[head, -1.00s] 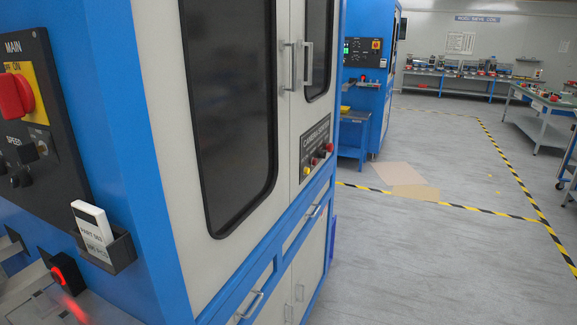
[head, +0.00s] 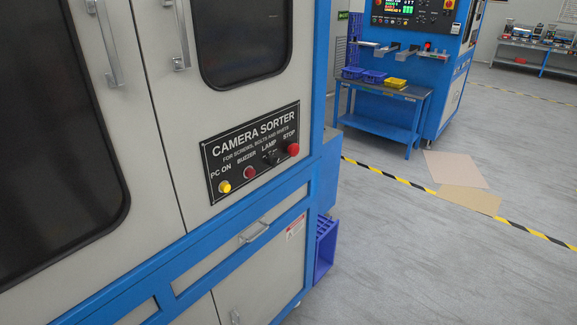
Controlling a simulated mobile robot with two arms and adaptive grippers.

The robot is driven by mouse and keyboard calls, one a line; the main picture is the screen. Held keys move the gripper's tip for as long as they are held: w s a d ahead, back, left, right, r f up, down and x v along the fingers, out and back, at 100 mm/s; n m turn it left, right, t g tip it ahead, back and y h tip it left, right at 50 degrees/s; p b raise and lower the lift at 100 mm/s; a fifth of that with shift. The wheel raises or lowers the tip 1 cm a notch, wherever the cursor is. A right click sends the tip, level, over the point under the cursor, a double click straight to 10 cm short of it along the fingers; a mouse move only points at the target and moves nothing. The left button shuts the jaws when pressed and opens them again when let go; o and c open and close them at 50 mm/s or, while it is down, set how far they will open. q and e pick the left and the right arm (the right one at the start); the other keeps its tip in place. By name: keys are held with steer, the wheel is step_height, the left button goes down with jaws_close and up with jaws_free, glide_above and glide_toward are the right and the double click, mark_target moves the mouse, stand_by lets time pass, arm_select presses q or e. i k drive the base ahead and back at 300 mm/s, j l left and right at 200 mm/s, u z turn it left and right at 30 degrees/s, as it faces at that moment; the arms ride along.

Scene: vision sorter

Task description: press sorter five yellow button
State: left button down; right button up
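A yellow button (head: 224,187) sits at the lower left of a black panel (head: 254,145) lettered "CAMERA SORTER", under the label "PC ON". The panel is on the front of a blue and white sorter cabinet (head: 160,170). To the right on the panel are a red button (head: 250,172) under "BUZZER", a black knob (head: 271,158) under "LAMP" and a red button (head: 293,149) under "STOP". I see no number five on this cabinet. Neither of my grippers is in view.
A purple crate (head: 325,250) stands at the cabinet's right side. Beyond is another blue machine (head: 415,60) with a blue table (head: 385,127) bearing blue and yellow trays. Grey floor (head: 420,260) is open at right, crossed by yellow-black tape (head: 400,181). Flat tan sheets (head: 460,180) lie there.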

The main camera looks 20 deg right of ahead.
mark_target(225, 186)
steer(key=l, duration=0.4)
steer(key=i+l, duration=0.15)
steer(key=l, duration=0.7)
steer(key=i, duration=0.05)
